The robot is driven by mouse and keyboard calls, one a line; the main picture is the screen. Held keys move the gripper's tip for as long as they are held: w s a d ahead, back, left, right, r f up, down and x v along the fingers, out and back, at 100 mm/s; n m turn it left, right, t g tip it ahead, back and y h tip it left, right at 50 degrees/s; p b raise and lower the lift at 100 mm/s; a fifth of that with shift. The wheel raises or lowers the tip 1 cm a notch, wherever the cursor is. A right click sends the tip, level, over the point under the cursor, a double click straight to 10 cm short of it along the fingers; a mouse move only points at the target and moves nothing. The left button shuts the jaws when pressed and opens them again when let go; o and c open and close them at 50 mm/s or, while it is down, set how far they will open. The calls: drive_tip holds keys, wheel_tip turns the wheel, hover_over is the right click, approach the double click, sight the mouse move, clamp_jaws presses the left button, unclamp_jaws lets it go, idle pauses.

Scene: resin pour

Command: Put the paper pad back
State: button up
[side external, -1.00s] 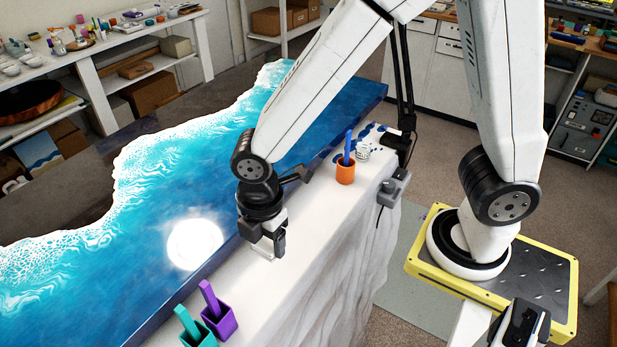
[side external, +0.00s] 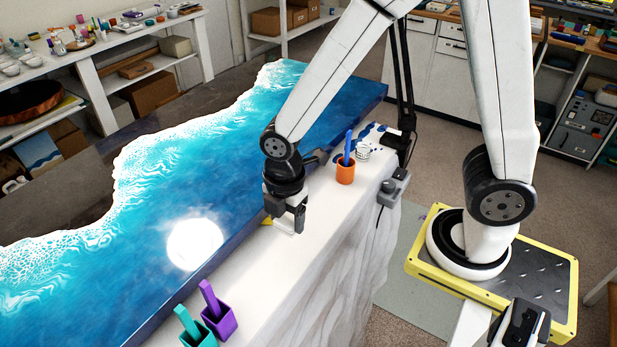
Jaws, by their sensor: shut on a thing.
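My gripper (side external: 289,220) is low over the white ledge, near its edge with the blue resin table, and points down. It is shut on the paper pad (side external: 283,229), a small, pale, flat piece mostly hidden by the fingers and hard to tell from the white ledge. I cannot tell whether the pad touches the ledge. A small yellow patch (side external: 267,221) shows just left of the fingers; what it belongs to is unclear.
An orange cup (side external: 345,173) with a blue stick stands right of my gripper, a small clear cup (side external: 362,153) behind it. Purple (side external: 219,321) and teal (side external: 198,335) cups stand front left. The wave-patterned resin table (side external: 150,235) lies left. The ledge between is clear.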

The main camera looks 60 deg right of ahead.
sight(289, 249)
drive_tip(key=shift+f, duration=1.4)
drive_tip(key=shift+f, duration=0.1)
drive_tip(key=shift+f, duration=1.65)
drive_tip(key=shift+f, duration=0.15)
drive_tip(key=o, duration=1.2)
drive_tip(key=shift+r, duration=6.15)
drive_tip(key=shift+d, duration=0.15)
